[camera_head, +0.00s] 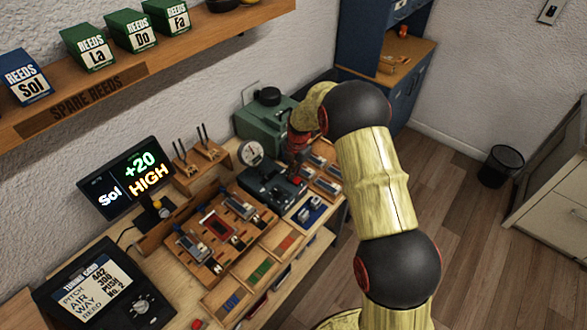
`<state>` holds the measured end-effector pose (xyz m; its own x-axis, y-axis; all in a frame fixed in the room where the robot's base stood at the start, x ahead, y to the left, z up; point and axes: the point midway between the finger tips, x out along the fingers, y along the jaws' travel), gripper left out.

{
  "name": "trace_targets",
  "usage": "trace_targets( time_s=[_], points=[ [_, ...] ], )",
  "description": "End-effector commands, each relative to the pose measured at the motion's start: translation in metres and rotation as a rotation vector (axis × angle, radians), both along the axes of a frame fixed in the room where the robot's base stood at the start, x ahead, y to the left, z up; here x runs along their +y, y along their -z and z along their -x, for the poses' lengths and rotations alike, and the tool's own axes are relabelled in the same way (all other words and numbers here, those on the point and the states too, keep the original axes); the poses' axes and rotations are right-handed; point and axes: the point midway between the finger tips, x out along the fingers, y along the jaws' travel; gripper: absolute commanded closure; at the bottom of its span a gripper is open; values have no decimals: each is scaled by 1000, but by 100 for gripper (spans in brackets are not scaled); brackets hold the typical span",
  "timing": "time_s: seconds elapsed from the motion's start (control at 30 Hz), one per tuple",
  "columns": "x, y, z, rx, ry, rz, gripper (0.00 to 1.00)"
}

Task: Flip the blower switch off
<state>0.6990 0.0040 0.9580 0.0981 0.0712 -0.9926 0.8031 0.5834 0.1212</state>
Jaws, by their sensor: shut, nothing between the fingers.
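A green box-shaped machine (258,128) with a round black cap on top stands at the back of the bench; it looks like the blower. Its switch cannot be made out; my arm and gripper cover its right end. My gripper (295,178), red and dark, points down just right of the green machine and above the dark device in front of it. It is small in the picture, and its fingers look closed with nothing held. I cannot tell whether it touches anything.
A round dial gauge (250,152) stands before the green machine, with a dark device (272,188) near it. A wooden tray (205,262) holds reed parts. A lit "+20 HIGH" display (128,180) stands left. A shelf (190,52) overhangs the bench.

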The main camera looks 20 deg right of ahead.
Motion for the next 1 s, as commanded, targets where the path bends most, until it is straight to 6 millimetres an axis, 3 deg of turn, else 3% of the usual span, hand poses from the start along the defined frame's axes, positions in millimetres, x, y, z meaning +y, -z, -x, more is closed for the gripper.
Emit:
trace_targets(
  time_s=[0.37,0.53,1.0],
  points=[
    [0,2,0,0,0,0,100],
    [4,15,-4,11,-3,6,100],
    [-1,12,4,19,-1,8,100]
  ],
)
